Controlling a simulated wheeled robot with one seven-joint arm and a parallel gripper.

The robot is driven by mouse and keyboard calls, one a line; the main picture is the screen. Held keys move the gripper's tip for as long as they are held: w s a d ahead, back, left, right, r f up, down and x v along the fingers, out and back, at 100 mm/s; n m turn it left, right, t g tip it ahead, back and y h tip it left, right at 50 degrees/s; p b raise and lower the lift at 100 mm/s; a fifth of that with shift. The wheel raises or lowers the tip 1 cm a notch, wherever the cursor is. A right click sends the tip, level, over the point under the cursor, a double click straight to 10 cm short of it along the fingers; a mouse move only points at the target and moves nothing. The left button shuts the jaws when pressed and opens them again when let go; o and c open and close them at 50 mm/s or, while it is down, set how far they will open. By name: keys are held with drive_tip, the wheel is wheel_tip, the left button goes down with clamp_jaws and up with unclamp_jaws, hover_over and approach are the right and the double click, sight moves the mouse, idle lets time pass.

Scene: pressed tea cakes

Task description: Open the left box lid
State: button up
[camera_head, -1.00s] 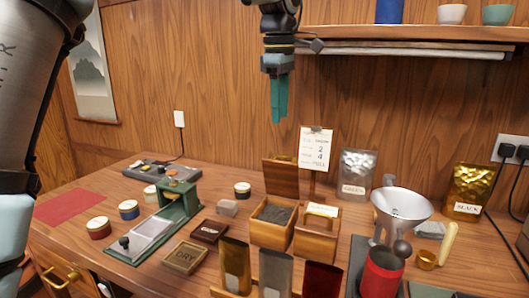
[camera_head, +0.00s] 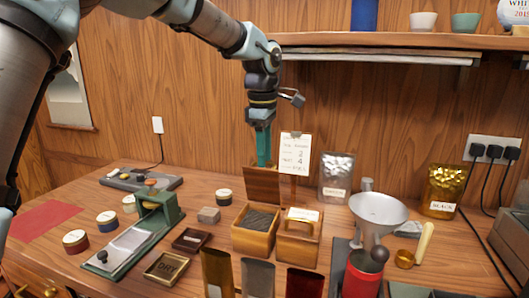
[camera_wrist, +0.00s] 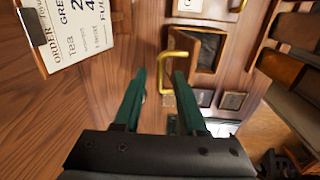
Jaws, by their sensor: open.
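The left wooden box (camera_head: 251,240) holds dark loose tea, and its lid (camera_head: 262,187) stands upright at the back edge. My gripper (camera_head: 263,163) points down at the top of this raised lid; its tips are at or just behind the lid's upper edge. In the wrist view, my gripper (camera_wrist: 159,76) is open, with a brass handle (camera_wrist: 176,56) ahead of and partly between its fingers. I cannot tell whether they touch. The right wooden box (camera_head: 297,249) has its lid closed, with a white label on it.
An order card (camera_head: 295,154) stands right behind the boxes. A silver bag (camera_head: 336,178) and a metal funnel (camera_head: 378,212) are to the right. Several upright pouches stand in front. A green press (camera_head: 160,212) is on the left. A shelf (camera_head: 400,42) is above.

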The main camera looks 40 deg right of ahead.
drive_tip(key=shift+c, duration=0.2)
clamp_jaws()
idle(1.3)
